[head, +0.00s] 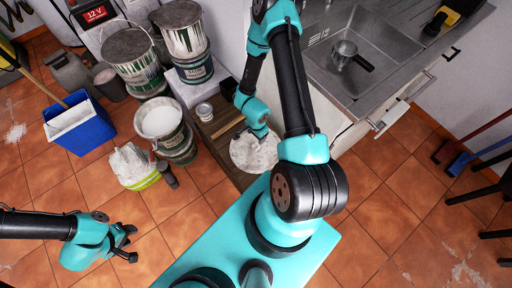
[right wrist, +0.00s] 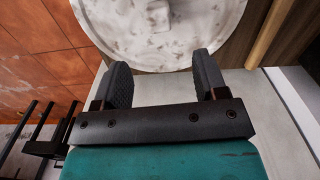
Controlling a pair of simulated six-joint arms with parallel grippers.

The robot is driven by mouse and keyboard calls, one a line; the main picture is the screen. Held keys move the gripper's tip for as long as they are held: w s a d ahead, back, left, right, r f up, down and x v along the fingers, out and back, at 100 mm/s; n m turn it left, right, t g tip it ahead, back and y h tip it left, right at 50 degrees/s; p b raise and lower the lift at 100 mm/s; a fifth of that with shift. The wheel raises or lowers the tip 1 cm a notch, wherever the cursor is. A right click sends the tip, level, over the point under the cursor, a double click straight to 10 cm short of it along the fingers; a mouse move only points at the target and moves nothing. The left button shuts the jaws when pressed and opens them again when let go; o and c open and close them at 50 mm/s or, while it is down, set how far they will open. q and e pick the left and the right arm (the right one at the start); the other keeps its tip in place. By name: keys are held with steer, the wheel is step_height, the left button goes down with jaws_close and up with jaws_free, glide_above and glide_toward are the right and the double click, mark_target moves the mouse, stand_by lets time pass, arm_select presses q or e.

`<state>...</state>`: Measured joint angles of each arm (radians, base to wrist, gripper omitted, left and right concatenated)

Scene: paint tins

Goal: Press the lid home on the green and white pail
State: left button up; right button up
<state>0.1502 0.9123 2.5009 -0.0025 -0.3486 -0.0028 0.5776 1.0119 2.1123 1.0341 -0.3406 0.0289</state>
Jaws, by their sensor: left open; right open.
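Green and white paint pails stand at the upper left in the head view: one with a grey top (head: 138,72), one behind it (head: 184,38), and one in front (head: 160,122) with a pale round top. I cannot tell which is the task's pail. A round, paint-stained whitish disc (head: 250,158), which may be the lid, lies at the wooden board; it shows in the right wrist view (right wrist: 200,45). My right gripper (head: 259,132) is open at the disc's edge, with its fingertips (right wrist: 160,68) pointing at it. My left gripper (head: 131,242) is open and empty over the floor.
A sink with a pot (head: 346,55) is at upper right. Floor around my left gripper is clear.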

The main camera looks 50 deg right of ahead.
mark_target(256, 145)
steer(key=shift+f, duration=2.6)
steer(key=shift+f, duration=0.1)
steer(key=shift+a+f, duration=0.15)
steer(key=shift+f, duration=1.1)
steer(key=shift+a+f, duration=0.1)
steer(key=shift+f, duration=1.15)
steer(key=c, duration=1.1)
